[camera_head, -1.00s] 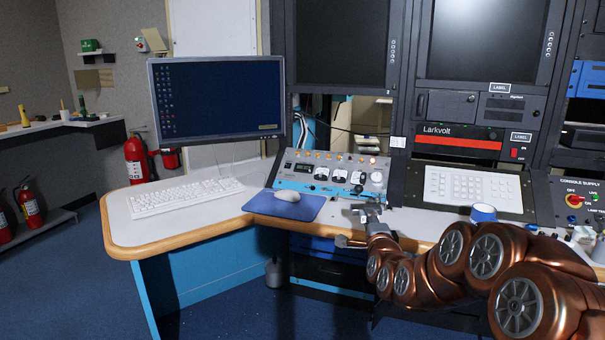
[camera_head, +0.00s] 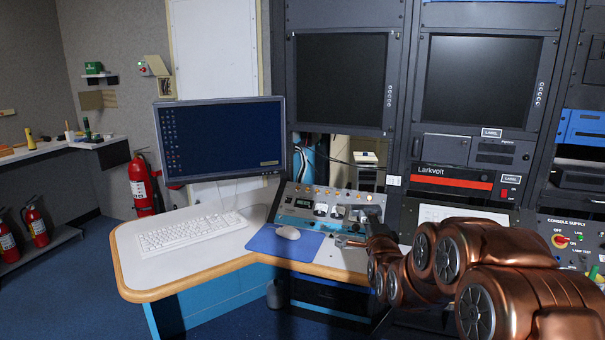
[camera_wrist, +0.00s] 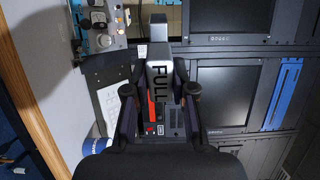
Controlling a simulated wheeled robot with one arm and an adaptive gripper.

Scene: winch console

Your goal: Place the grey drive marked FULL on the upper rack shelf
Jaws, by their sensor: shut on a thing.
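The grey drive marked FULL (camera_wrist: 159,78) shows in the wrist view, with its black lettering facing the camera. My gripper (camera_wrist: 165,92) is shut on it, one dark finger on each side, and the drive's far end sticks out beyond the fingertips. In the head view my gripper (camera_head: 366,226) is small, in front of the sloped control panel and above the desk edge; the drive is hard to make out there. Dark equipment racks (camera_head: 410,90) stand behind and to the right. I cannot tell which part is the upper rack shelf.
A desk (camera_head: 140,270) carries a monitor (camera_head: 220,140), a keyboard (camera_head: 192,231) and a mouse (camera_head: 288,232) on a blue mat (camera_head: 270,245). Rack screens (camera_head: 342,85) are above the sloped panel (camera_head: 310,205). An opening (camera_head: 345,150) lies between them. Fire extinguishers (camera_head: 140,185) stand left.

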